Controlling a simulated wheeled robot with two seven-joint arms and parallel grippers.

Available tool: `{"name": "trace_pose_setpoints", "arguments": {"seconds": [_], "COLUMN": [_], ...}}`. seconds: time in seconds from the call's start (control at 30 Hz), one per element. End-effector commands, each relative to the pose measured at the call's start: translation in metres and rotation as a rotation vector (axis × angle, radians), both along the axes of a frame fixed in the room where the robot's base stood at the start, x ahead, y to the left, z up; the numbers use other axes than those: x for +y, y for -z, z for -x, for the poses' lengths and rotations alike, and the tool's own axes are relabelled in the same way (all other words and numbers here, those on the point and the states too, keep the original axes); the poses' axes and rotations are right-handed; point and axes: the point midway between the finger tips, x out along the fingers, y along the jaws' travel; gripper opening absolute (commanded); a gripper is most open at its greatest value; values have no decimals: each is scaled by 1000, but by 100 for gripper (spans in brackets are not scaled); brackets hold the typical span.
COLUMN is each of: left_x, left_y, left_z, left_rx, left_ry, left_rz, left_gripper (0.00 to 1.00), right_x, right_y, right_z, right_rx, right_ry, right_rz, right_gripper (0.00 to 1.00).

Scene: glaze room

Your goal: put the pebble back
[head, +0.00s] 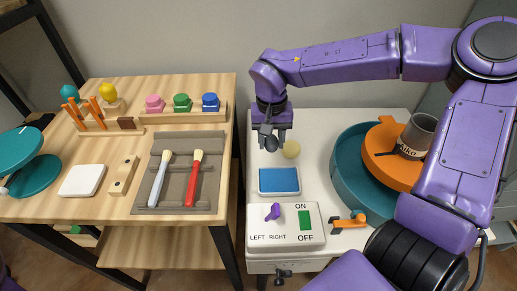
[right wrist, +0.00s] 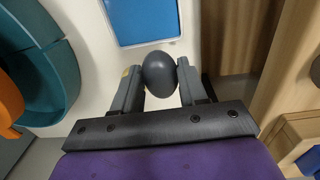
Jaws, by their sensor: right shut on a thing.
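The pebble (head: 271,143) is dark grey, smooth and egg-shaped. My right gripper (head: 272,138) is shut on it, pointing down near the back left of the white table (head: 335,122). In the right wrist view the pebble (right wrist: 160,73) sits between the two finger tips of my right gripper (right wrist: 159,80). I cannot tell how high it is above the surface. My left gripper is not in view.
A blue pad (head: 279,181) and a switch panel (head: 285,228) lie in front. A teal basin (head: 346,180) stands right. The wooden table (head: 222,100) holds brushes and knobs.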

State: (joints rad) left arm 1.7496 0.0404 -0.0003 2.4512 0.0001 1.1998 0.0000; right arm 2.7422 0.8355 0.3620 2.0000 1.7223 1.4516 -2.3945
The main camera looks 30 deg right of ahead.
Motion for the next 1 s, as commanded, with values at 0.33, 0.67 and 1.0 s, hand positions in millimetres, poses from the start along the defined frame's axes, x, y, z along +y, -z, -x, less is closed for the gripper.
{"name": "trace_pose_setpoints", "arguments": {"seconds": [0.33,0.67,1.0], "left_x": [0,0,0], "left_y": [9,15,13], "left_z": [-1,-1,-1], "left_rx": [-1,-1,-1], "left_ry": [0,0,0], "left_rz": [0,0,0], "left_gripper": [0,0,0], "right_x": [-15,-16,-16], "right_y": [61,101,104], "right_z": [-64,-73,-73], "right_rx": [1,-1,0], "right_ry": [-4,-8,-6], "right_rz": [2,0,-1], "right_gripper": [18,18,18]}}
